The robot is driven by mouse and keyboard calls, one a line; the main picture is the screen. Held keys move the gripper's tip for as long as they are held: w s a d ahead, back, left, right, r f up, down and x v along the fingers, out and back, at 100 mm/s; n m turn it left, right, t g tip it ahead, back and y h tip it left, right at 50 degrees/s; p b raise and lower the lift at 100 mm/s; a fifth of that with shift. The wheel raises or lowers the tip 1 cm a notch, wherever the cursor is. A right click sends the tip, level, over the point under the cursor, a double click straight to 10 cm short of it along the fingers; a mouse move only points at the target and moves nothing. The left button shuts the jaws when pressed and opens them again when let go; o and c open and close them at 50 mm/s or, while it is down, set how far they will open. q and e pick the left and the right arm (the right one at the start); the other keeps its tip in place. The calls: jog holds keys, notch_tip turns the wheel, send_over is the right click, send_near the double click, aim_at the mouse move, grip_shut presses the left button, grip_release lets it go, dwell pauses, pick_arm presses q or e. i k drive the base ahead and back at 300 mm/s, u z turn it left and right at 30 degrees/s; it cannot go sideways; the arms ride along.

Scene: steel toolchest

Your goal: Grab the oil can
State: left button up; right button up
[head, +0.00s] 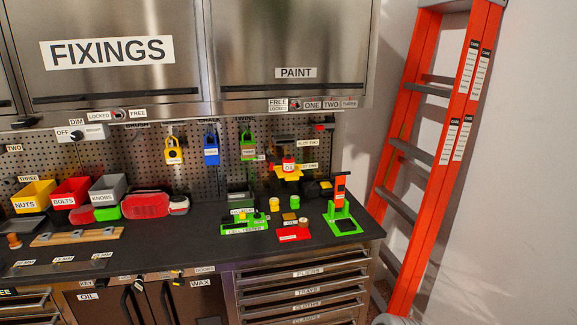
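A small can with a red top (288,161) and a label that seems to read OIL sits in a yellow holder (287,178) on the pegboard, right of the green padlock. This looks like the oil can, though it is small in view. Neither of my grippers is in the head view, and nothing is seen touching the can.
The dark worktop (180,236) carries yellow, red and grey bins (108,190), a red case (148,205), a green stand (343,222) and small jars. Drawers (308,284) are shut below. An orange ladder (445,140) leans at right. The worktop's front centre is fairly clear.

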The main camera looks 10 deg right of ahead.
aim_at(287, 161)
jog(key=k, duration=0.5)
jog(key=z, duration=0.35)
jog(key=i, duration=1.75)
jog(key=u, duration=0.8)
